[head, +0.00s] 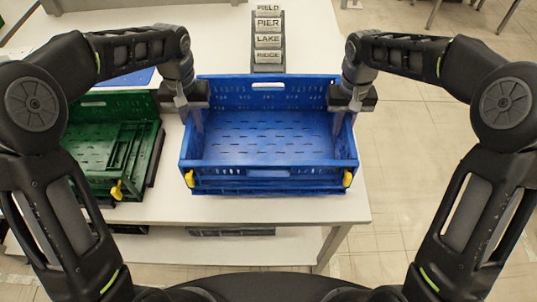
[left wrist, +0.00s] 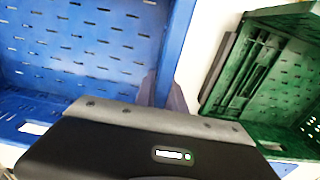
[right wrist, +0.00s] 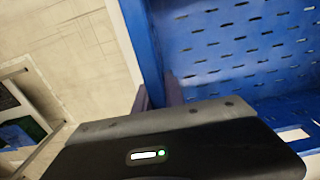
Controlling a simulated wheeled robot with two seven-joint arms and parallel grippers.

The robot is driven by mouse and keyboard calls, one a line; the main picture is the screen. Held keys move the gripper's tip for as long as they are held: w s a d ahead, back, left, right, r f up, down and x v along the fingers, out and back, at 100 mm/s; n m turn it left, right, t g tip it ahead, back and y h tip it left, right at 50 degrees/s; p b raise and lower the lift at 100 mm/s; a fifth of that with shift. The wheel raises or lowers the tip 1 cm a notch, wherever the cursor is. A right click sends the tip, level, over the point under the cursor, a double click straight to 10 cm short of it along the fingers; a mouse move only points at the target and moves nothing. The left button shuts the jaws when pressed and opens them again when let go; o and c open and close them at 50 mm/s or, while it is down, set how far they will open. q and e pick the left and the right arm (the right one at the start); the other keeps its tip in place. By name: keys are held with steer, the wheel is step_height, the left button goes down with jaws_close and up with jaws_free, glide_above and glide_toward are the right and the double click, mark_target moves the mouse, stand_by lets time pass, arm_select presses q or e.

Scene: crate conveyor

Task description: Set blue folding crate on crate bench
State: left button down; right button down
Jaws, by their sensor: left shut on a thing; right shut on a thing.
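The blue folding crate (head: 268,178) is unfolded, empty and roughly level in the head view, over the right part of the white crate bench (head: 220,213). I cannot tell whether its base touches the bench top. My left gripper (head: 196,118) is shut on its left wall, and my right gripper (head: 340,118) is shut on its right wall. The blue wall also shows between the fingers in the left wrist view (left wrist: 168,60) and in the right wrist view (right wrist: 150,60). Fingertips are partly hidden by the walls.
A green folding crate (head: 85,110) stands on the bench close to the left of the blue one. A rack of signs reading FIELD, PIER, LAKE and RIDGE (head: 268,42) stands behind. A lower shelf (head: 270,245) runs under the bench. Open floor (head: 440,180) lies to the right.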

mark_target(346, 114)
arm_select(q)
steer(key=shift+f, duration=0.15)
arm_select(e)
steer(key=shift+f, duration=0.15)
